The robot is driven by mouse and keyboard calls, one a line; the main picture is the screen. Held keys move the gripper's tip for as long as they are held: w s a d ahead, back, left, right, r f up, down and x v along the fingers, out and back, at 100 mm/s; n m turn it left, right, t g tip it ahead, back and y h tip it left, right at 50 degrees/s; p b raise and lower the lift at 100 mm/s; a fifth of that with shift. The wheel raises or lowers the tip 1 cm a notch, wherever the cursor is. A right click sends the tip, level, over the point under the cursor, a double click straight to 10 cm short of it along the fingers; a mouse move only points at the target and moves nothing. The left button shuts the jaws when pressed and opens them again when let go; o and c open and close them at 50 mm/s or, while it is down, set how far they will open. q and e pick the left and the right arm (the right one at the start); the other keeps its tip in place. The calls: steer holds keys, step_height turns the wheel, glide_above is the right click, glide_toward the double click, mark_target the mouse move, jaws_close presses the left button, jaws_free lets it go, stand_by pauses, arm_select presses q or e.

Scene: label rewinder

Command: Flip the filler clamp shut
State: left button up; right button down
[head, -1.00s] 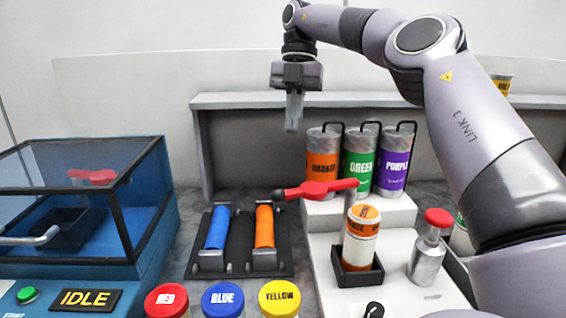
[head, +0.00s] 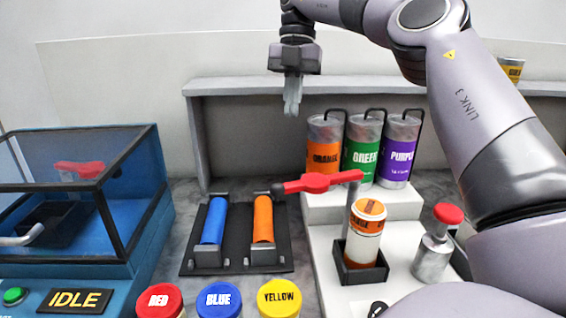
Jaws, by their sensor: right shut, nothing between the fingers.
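The filler clamp has a red lever (head: 318,182) that reaches left from the top of a grey post (head: 352,200). The lever lies roughly level, with a dark tip at its left end above the roller tray. An orange-and-white bottle (head: 364,235) stands in a black square holder (head: 360,270) beside the post. My right gripper (head: 291,108) points down in the air above and behind the lever, apart from it. Its fingers are together and empty. My left gripper is out of view.
Orange (head: 323,145), green (head: 363,150) and purple (head: 400,150) canisters stand behind the clamp. A red-capped metal bottle (head: 434,250) is at right. A black tray (head: 283,230) holds blue and orange rollers. A blue glass-topped machine (head: 80,210) stands at left.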

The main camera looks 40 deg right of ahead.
mark_target(318, 182)
steer(key=s+a+f, duration=0.3)
steer(key=a+f, duration=0.2)
steer(key=f, duration=0.5)
steer(key=shift+s+a, duration=0.25)
steer(key=shift+a, duration=0.15)
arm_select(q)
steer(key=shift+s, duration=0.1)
arm_select(e)
steer(key=shift+s, duration=0.1)
